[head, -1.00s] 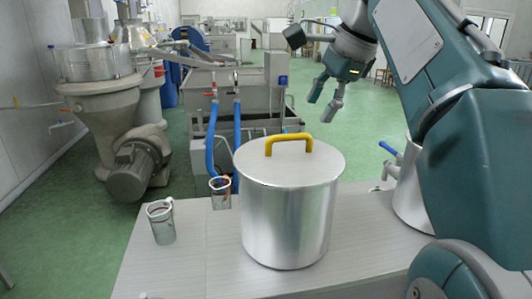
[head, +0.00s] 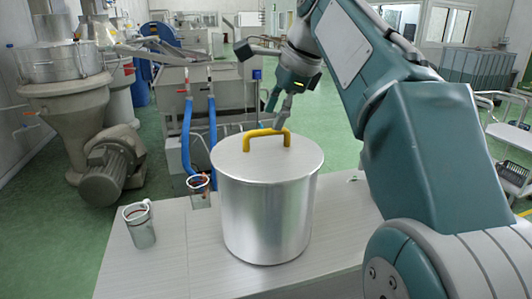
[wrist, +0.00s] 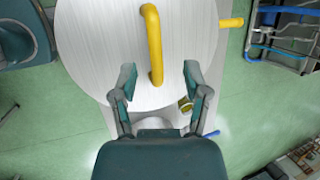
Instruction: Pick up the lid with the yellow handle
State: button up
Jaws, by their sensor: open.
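The lid (head: 240,160) is a round silver disc with a yellow arched handle (head: 268,134), and it sits on a large metal pot (head: 266,220). My gripper (head: 279,108) is open and empty, just above the handle's right end in the head view. In the wrist view the pale lid (wrist: 195,30) fills the top middle. The yellow handle (wrist: 154,45) runs lengthwise there, its lower end between the two spread fingertips of my gripper (wrist: 159,75). I cannot tell that either finger touches it.
A metal cup (head: 139,227) and a clear cup (head: 200,192) stand left of the pot on the grey table (head: 165,262). A yellow bar (wrist: 231,22) and a blue lever (wrist: 211,134) show in the wrist view. Mill machines stand behind on green floor.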

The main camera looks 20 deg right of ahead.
aim_at(266, 133)
jog(key=shift+x, duration=2.3)
jog(key=shift+s, duration=0.15)
grip_shut()
